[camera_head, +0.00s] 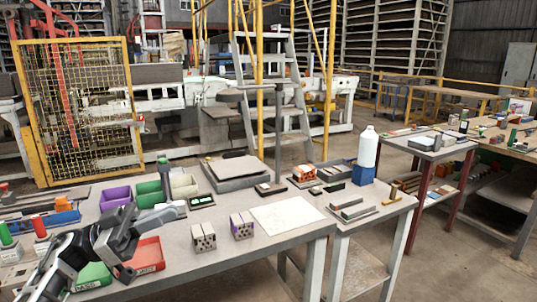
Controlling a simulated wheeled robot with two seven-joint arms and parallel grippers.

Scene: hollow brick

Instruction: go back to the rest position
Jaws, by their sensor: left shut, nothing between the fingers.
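Two hollow bricks stand upright on the workbench: one brick (203,238) near the front edge, and another brick (242,226) just right of it. My left gripper (124,268) is over the left part of the bench, by the green tray (92,277) marked PASS and the red tray (150,254). It is shut and empty, left of both bricks and apart from them. My left arm hides part of the trays. My right gripper is not in view.
Purple and green bins (149,193) stand behind my left gripper. A white sheet (288,215) lies right of the bricks. A grey tray (235,170) is at the back.

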